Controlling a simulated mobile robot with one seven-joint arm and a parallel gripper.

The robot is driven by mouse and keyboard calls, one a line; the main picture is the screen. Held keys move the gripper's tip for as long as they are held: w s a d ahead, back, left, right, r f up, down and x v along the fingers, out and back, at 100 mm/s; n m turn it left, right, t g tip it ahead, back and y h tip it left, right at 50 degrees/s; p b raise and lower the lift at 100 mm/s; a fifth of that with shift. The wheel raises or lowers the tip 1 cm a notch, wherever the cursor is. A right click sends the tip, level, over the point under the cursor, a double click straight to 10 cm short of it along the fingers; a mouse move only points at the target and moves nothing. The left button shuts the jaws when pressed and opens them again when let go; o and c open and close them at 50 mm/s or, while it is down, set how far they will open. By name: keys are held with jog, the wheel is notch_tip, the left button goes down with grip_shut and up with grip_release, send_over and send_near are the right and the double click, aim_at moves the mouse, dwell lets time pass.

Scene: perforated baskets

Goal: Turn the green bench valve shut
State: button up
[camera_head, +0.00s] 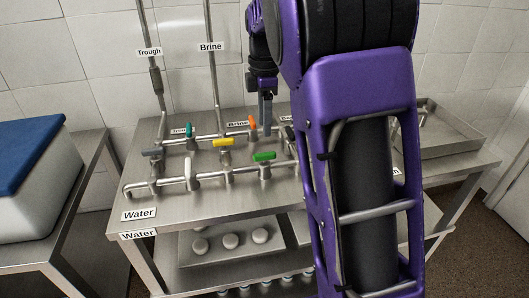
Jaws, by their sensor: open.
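The green bench valve (264,157) has a bright green lever handle lying roughly left to right in the picture, on the front pipe of the steel bench. My gripper (265,122) points down behind and above it, close to the orange-handled valve (253,123). The gripper is open, apart from the green handle, and I see nothing in it. My purple arm covers the bench to the right of the green valve.
A yellow-handled valve (223,142), a white-handled valve (188,165) and a teal-handled valve (189,130) stand to the left. Pipes run along the bench (185,207). A blue-lidded container (30,155) is far left. A steel tray (455,138) is at right.

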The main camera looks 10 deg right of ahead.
aim_at(265, 153)
notch_tip(265, 153, down, 9)
jog(key=shift+b, duration=0.65)
grip_shut()
